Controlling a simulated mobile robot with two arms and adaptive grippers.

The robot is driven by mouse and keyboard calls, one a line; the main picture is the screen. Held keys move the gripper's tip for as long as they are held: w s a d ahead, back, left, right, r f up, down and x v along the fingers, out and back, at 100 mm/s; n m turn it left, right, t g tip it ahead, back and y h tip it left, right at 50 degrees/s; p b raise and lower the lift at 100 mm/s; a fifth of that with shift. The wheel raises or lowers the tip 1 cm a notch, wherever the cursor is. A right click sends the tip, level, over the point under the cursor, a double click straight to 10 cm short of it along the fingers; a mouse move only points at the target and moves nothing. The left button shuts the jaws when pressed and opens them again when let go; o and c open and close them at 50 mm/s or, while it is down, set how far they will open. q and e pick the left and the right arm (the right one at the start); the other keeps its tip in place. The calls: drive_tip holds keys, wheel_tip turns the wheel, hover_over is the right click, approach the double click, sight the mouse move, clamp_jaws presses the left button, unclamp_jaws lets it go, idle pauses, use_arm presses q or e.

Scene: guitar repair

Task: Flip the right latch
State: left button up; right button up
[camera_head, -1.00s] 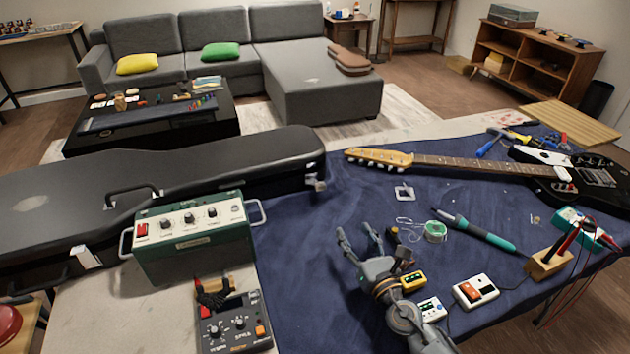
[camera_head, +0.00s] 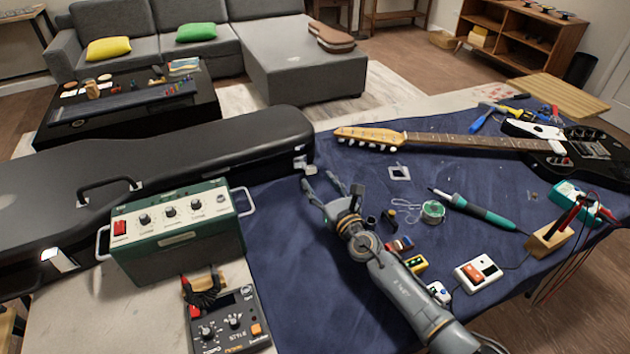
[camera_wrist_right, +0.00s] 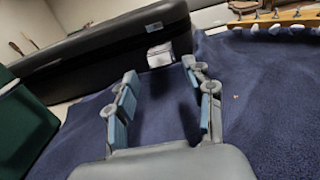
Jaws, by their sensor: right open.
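The black guitar case (camera_head: 200,150) lies closed across the left side of the table. Its right latch (camera_head: 300,163) is a small silver piece on the case's right end; it also shows in the right wrist view (camera_wrist_right: 160,54), straight beyond my fingers. Whether the latch is up or down is too small to tell. My right gripper (camera_head: 322,181) is open and empty over the blue mat, close in front of the right latch but apart from it. In the right wrist view my two fingers (camera_wrist_right: 160,72) stand spread, with only mat between them. My left gripper is out of view.
A green amplifier box (camera_head: 180,235) stands in front of the case, left of my right arm. An electric guitar (camera_head: 480,140) lies at the back right of the blue mat (camera_head: 285,270). A soldering iron (camera_head: 480,212) and small pedals lie right of my arm.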

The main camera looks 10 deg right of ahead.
sight(306, 169)
drive_tip(key=shift+b+x, duration=0.4)
drive_tip(key=shift+x, duration=1.05)
drive_tip(key=shift+c, duration=0.4)
clamp_jaws()
